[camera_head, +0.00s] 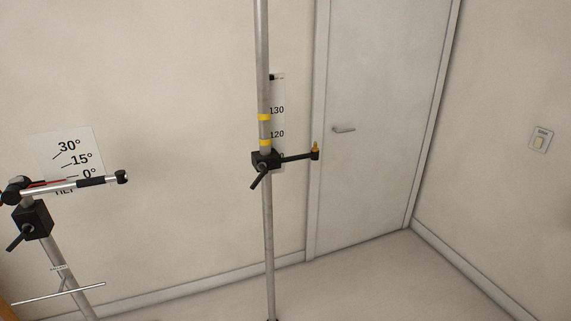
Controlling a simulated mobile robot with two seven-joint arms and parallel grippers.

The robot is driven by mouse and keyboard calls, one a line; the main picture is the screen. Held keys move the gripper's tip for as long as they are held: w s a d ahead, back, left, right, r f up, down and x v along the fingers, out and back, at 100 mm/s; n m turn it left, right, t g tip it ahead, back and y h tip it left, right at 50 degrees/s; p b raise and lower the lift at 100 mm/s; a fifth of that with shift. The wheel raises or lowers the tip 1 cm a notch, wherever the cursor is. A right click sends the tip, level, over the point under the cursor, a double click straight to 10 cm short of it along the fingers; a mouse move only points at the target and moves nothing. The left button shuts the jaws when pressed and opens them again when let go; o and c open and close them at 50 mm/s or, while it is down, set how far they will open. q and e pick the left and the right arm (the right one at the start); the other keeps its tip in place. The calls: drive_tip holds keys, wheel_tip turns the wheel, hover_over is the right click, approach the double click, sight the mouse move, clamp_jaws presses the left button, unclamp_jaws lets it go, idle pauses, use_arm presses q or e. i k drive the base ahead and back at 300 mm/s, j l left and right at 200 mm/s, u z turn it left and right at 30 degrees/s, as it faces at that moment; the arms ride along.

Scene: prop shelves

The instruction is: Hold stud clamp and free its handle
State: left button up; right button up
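A black stud clamp (265,160) sits around a vertical metal pole (268,220), just below the lower of two yellow bands. Its black lever handle (259,178) points down and to the left. A thin black arm extends right from the clamp and ends in an upright brass stud (315,148). Whether the clamp is tight on the pole cannot be seen. Neither of my grippers shows in the head view.
A height scale (277,115) is on the wall behind the pole. At the left, a second stand (62,268) carries a black clamp (33,220) and a silver bar (70,185) before a tilt chart (70,150). A closed door (375,110) is behind. Floor right of the pole is clear.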

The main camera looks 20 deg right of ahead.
sight(262, 167)
drive_tip(key=i+l, duration=1.75)
drive_tip(key=l, duration=0.1)
